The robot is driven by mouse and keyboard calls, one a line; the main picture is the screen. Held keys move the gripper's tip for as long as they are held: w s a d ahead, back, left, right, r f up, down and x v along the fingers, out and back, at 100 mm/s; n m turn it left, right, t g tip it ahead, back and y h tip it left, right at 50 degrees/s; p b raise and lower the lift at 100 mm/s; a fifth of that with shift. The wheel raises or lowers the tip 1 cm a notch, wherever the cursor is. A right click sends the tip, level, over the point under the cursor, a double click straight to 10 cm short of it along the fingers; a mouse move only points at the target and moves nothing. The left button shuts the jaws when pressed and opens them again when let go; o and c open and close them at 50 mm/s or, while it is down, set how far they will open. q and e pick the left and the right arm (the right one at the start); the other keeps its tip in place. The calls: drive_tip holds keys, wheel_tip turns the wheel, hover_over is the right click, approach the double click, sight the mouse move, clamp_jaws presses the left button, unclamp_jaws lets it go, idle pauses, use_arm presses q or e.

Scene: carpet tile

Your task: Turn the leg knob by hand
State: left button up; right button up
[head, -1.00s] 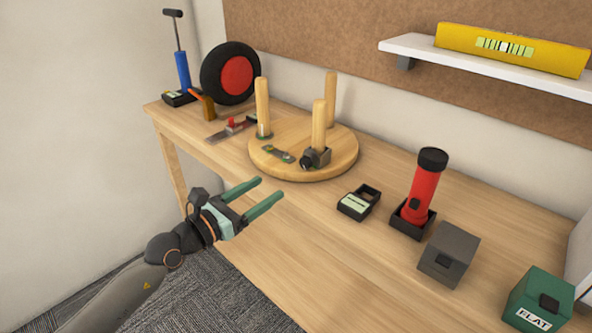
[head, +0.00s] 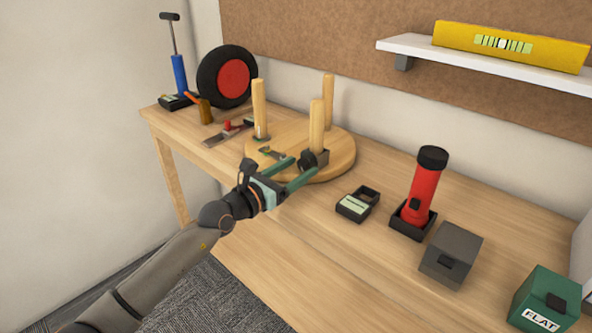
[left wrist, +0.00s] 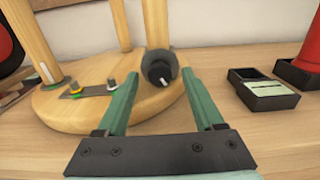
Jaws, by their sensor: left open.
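A round wooden board (head: 335,165) with three upright wooden legs lies on the bench. The front leg (head: 316,125) stands in a dark clamp block, and on its front is the black leg knob (left wrist: 160,72) with a white mark, seen in the left wrist view. My left gripper (head: 302,163) is open, its green fingers pointing at the knob. In the left wrist view the fingertips (left wrist: 160,76) lie on either side of the knob, and I cannot tell whether they touch it. In the head view the gripper hides the knob. My right gripper is not in view.
A metal strip with small knobs (left wrist: 90,90) lies on the board's left. A black tray (head: 357,204), red flashlight (head: 421,190), grey box (head: 451,254) and green FLAT box (head: 544,299) stand to the right. A wheel (head: 228,76) and blue pump (head: 180,75) stand at the back left.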

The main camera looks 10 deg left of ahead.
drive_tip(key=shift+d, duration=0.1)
use_arm(q)
clamp_jaws()
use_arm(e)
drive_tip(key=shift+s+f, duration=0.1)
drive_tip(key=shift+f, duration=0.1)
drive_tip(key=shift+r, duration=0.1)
use_arm(q)
drive_tip(key=shift+r+n+p, duration=0.2)
drive_tip(key=shift+n+p, duration=0.6)
drive_tip(key=shift+p, duration=0.05)
drive_tip(key=shift+f+n+p, duration=0.1)
drive_tip(key=shift+n+p, duration=0.25)
drive_tip(key=shift+n, duration=0.25)
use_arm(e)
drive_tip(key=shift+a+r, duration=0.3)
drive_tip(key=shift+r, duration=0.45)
